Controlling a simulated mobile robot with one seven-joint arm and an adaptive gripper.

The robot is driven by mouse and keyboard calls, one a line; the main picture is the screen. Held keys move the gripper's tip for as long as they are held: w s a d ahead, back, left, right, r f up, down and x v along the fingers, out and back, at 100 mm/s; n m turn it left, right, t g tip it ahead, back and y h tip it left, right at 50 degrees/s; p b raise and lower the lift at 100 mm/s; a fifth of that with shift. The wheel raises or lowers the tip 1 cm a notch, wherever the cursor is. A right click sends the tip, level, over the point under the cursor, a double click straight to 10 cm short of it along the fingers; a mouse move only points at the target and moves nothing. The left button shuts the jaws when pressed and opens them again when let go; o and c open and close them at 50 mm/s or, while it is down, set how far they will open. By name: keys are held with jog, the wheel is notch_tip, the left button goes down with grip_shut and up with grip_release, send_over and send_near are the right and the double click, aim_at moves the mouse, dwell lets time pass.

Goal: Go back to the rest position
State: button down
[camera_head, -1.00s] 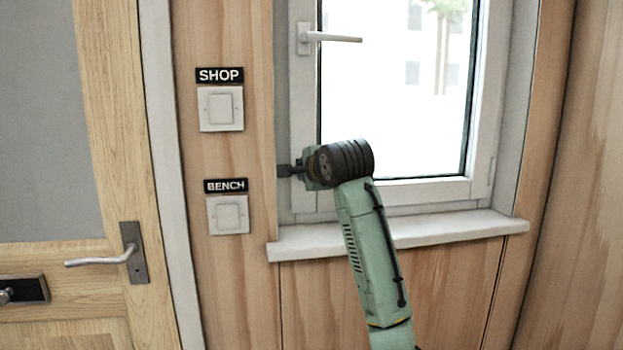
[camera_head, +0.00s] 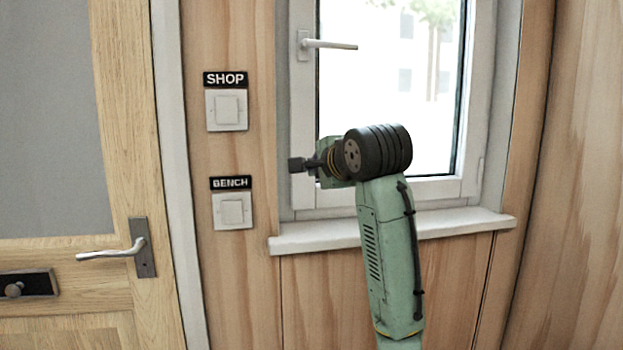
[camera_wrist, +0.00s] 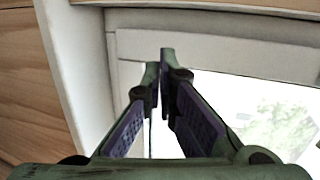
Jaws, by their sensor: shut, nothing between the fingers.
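My gripper (camera_head: 297,165) is in front of the window's lower left part in the head view, at the end of my green arm, pointing left toward the wall. In the wrist view my gripper (camera_wrist: 160,52) shows two fingers with purple pads, their tips together and nothing between them. It touches nothing that I can see. The SHOP switch (camera_head: 227,110) and the BENCH switch (camera_head: 232,211) are on the wooden wall to its left, clear of the fingers.
The window (camera_head: 385,60) has a white handle (camera_head: 330,44) above my gripper and a white sill (camera_head: 300,243) below it. A wooden door (camera_head: 120,130) with a lever handle (camera_head: 110,254) is at the left. A wooden wall (camera_head: 580,170) closes the right side.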

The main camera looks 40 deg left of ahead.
jog(key=shift+s+d, duration=0.15)
jog(key=shift+d, duration=0.1)
